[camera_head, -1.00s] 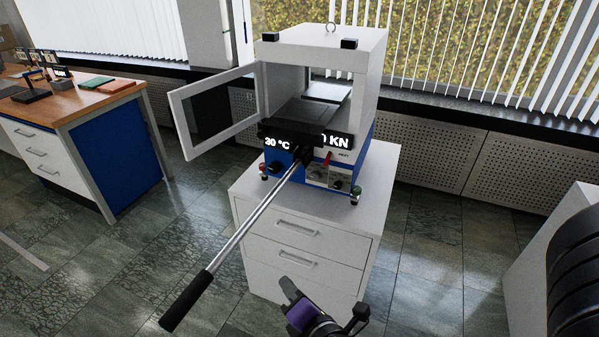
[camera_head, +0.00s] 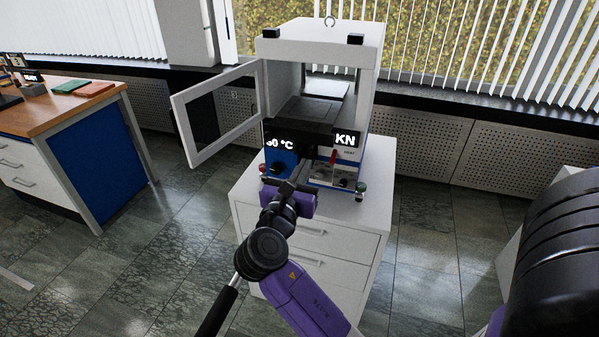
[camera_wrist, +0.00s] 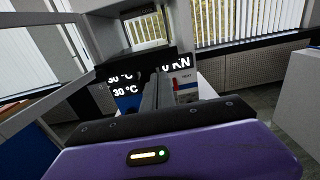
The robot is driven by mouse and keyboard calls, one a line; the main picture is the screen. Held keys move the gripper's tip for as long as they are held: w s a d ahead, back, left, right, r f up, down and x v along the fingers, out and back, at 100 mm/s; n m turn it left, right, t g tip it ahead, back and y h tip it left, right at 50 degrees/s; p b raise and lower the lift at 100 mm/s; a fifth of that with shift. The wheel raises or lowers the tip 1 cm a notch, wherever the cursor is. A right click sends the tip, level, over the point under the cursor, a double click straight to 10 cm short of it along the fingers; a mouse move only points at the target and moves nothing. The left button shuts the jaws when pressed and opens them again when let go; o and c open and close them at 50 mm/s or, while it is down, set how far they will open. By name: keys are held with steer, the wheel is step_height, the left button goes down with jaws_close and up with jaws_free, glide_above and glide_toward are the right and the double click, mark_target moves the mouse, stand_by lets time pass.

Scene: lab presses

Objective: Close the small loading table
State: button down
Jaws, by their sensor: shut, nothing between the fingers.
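The press (camera_head: 322,42) stands on a white cabinet with its framed door swung open to the left. Contact cannot be told.
The open door (camera_head: 222,112) juts out left. A long lever with a black handle (camera_head: 214,314) reaches forward, partly hidden by my arm. The white cabinet (camera_head: 345,245) carries the press. A wooden-topped bench (camera_head: 60,108) stands left. A red lever (camera_head: 333,157) sits on the press front.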

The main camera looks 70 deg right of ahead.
mark_target(317, 142)
steer(key=d, duration=0.3)
steer(key=d+p, duration=0.1)
steer(key=d, duration=0.5)
steer(key=shift+w+d, duration=0.15)
steer(key=shift+w, duration=0.2)
